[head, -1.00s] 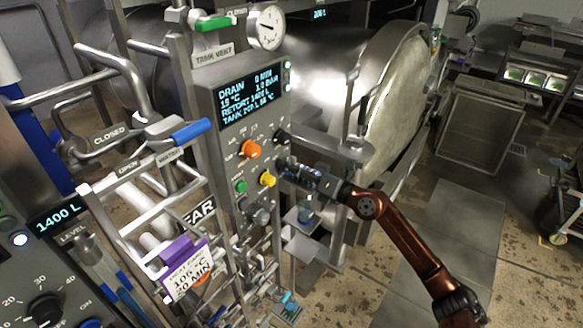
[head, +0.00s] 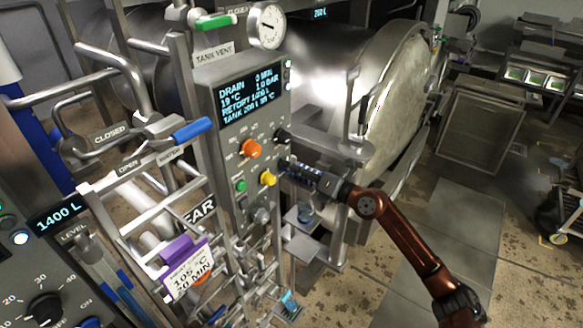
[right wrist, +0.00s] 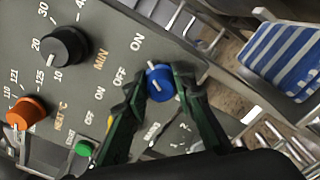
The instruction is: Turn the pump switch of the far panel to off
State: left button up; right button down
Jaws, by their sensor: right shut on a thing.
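The far panel (head: 225,150) is a grey box with a lit screen, an orange knob (head: 250,149), a yellow knob (head: 267,179), a black knob (head: 282,136) and a green button (head: 240,186). My right gripper (head: 288,167) reaches its right edge from the right. In the right wrist view, a small blue knob (right wrist: 160,83) with a white pointer mark sits between the green fingers of my right gripper (right wrist: 165,85), which are shut on it. OFF and ON labels (right wrist: 125,65) show beside it. Its name label is not readable. My left gripper is not in view.
The near panel (head: 30,270) stands at lower left. Pipes, a blue-handled lever (head: 192,132) and a purple-topped tag (head: 187,265) crowd the space left of the far panel. The round vessel door (head: 398,90) is behind my right gripper. Open floor (head: 460,225) lies at right.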

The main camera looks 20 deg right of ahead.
jog(key=shift+n, duration=0.3)
jog(key=n+b, duration=0.4)
jog(key=n, duration=0.1)
jog(key=shift+f+n, duration=0.15)
jog(key=shift+n, duration=0.15)
jog(key=n+b, duration=0.3)
jog(key=shift+a+n, duration=0.1)
jog(key=shift+n, duration=0.3)
jog(key=shift+s+n+b, duration=0.1)
jog(key=shift+n+b, duration=0.7)
jog(key=shift+n, duration=0.2)
jog(key=c, duration=1.7)
grip_release()
jog(key=shift+o, duration=0.4)
jog(key=shift+r, duration=0.2)
